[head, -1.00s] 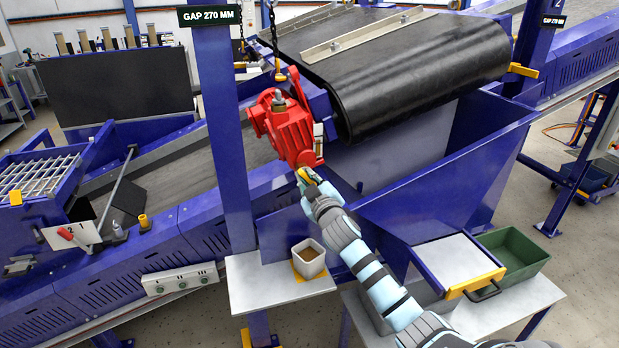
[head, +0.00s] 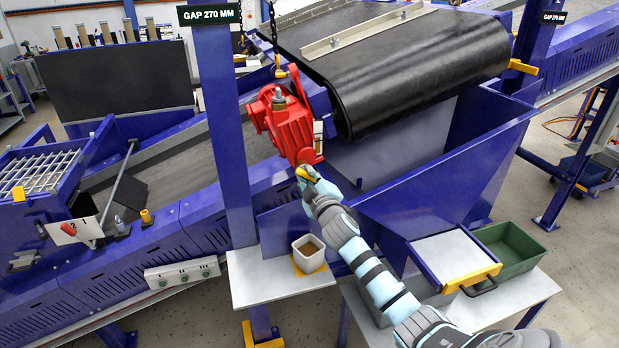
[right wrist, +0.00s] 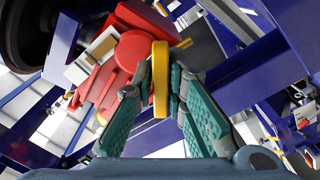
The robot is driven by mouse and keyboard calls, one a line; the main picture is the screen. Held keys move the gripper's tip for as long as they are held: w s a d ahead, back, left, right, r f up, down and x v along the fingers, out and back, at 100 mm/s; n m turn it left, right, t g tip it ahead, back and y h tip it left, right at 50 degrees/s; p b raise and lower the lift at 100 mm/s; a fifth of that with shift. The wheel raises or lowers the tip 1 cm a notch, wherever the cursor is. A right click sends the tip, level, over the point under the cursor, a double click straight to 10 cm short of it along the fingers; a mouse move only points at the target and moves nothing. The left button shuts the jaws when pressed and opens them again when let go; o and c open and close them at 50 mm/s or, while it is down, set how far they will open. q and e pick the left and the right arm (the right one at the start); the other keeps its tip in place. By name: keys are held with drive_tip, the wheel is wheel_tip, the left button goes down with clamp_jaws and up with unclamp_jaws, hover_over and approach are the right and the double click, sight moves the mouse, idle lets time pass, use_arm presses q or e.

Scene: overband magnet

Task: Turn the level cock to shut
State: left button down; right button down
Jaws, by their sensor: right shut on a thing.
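The level cock's yellow handle (right wrist: 161,80) stands between the fingers of my right gripper (right wrist: 166,88) in the right wrist view, and the gripper is shut on it. In the head view the handle is a small yellow piece (head: 303,173) at the lower end of the red gearbox (head: 288,122), with my right gripper (head: 307,178) on it. The red housing also fills the upper left of the right wrist view (right wrist: 130,58). The fingers hide part of the handle, so its exact angle is hard to tell. My left gripper is not in view.
A blue post (head: 226,130) stands left of the red gearbox. The black belt (head: 410,70) and blue chute (head: 440,190) lie to the right. Below, a white pot (head: 308,262) sits on a pale shelf (head: 262,290). A green bin (head: 515,250) is at lower right.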

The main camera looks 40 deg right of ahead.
drive_tip(key=shift+n+p, duration=0.55)
drive_tip(key=shift+n, duration=0.05)
drive_tip(key=shift+n+p, duration=0.3)
drive_tip(key=shift+n, duration=0.3)
drive_tip(key=shift+r+n+p, duration=0.1)
drive_tip(key=shift+n+p, duration=0.4)
drive_tip(key=shift+n, duration=1)
